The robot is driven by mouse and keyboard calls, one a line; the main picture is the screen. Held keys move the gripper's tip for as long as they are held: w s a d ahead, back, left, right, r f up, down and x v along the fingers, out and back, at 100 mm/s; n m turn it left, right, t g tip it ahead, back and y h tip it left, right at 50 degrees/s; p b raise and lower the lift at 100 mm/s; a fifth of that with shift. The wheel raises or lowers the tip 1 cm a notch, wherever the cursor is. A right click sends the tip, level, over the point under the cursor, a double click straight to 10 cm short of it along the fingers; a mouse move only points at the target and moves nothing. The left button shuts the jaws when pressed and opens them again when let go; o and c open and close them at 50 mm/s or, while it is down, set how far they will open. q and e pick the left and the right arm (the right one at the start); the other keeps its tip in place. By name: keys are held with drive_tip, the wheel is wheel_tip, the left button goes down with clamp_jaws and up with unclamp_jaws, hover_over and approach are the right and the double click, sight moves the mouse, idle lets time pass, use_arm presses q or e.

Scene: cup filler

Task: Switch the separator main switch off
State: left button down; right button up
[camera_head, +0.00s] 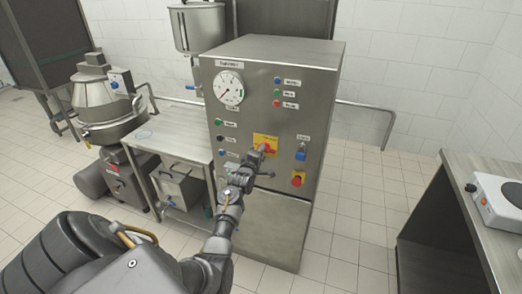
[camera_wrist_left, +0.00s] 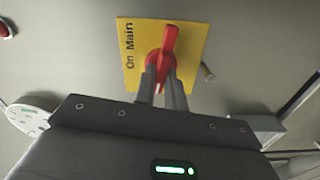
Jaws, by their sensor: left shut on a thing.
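The main switch is a red rotary handle (camera_wrist_left: 163,60) on a yellow plate (camera_wrist_left: 130,55), whose readable text is "On Main". In the head view the yellow plate (camera_head: 259,139) sits mid-height on the front of the steel cabinet (camera_head: 262,110), with the red handle partly hidden by my gripper. My left gripper (camera_head: 262,150) reaches up to it from below. In the wrist view its fingers (camera_wrist_left: 162,85) are shut on the red handle, which stands slightly tilted. My right gripper is not in view.
The cabinet front also bears a gauge (camera_head: 228,87), several coloured buttons, a blue switch (camera_head: 301,153) and a red knob (camera_head: 298,178) on yellow. A steel table (camera_head: 170,135) stands left, and a counter with a hotplate (camera_head: 500,195) stands right. Tiled floor between is free.

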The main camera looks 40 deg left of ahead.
use_arm(q)
drive_tip(key=shift+n, duration=1)
drive_tip(key=c, duration=1.5)
unclamp_jaws()
drive_tip(key=shift+o, duration=0.2)
drive_tip(key=shift+f, duration=0.1)
drive_tip(key=b+v, duration=0.1)
drive_tip(key=v, duration=0.9)
drive_tip(key=shift+s+d, duration=0.2)
drive_tip(key=shift+s, duration=0.15)
